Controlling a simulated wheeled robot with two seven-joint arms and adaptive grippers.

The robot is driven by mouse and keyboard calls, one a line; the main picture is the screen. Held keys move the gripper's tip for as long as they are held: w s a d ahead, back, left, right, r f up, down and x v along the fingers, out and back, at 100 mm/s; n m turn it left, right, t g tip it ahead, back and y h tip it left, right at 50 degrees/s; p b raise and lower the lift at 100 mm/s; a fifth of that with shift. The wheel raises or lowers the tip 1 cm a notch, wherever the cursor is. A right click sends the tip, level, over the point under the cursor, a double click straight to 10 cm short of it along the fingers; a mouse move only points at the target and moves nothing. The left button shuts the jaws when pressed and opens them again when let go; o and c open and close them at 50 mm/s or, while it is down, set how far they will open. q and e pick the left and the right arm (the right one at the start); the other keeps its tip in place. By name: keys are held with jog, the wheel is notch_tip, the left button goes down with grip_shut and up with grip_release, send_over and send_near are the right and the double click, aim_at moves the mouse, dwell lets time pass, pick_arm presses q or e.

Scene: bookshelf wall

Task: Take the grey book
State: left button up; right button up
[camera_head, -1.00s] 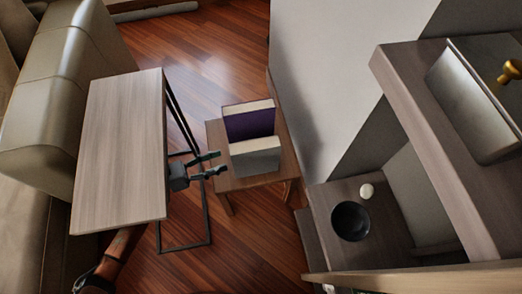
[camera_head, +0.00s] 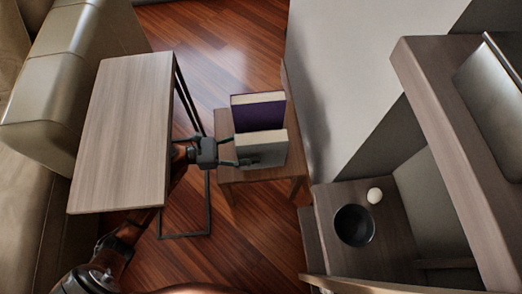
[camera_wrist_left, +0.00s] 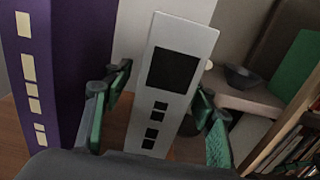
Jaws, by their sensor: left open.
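The grey book (camera_head: 270,153) stands upright on a small wooden chair or stool (camera_head: 232,174), in front of a purple book (camera_head: 258,113). In the left wrist view the light grey spine (camera_wrist_left: 181,40) with dark squares faces me, slightly tilted in the picture. My left gripper (camera_head: 243,150) is open, with its fingers at the spine end of the grey book. In the wrist view the green-padded fingers (camera_wrist_left: 164,95) lie on either side of the spine, with gaps visible. The purple book (camera_wrist_left: 50,70) is to the left, close to the left finger. My right gripper is not in view.
A wooden side table (camera_head: 122,130) with a dark metal frame stands left of the seat, above part of my arm. A sofa (camera_head: 70,80) is at the far left. A shelf with a black bowl (camera_head: 354,225) and a small white object (camera_head: 375,195) is at the right.

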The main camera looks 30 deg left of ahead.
aim_at(261, 148)
pick_arm(q)
jog(key=x, duration=0.3)
jog(key=shift+w+d, duration=0.15)
jog(key=shift+d, duration=0.1)
jog(key=shift+c, duration=0.4)
grip_shut()
jog(key=shift+r, duration=0.1)
dwell(0.4)
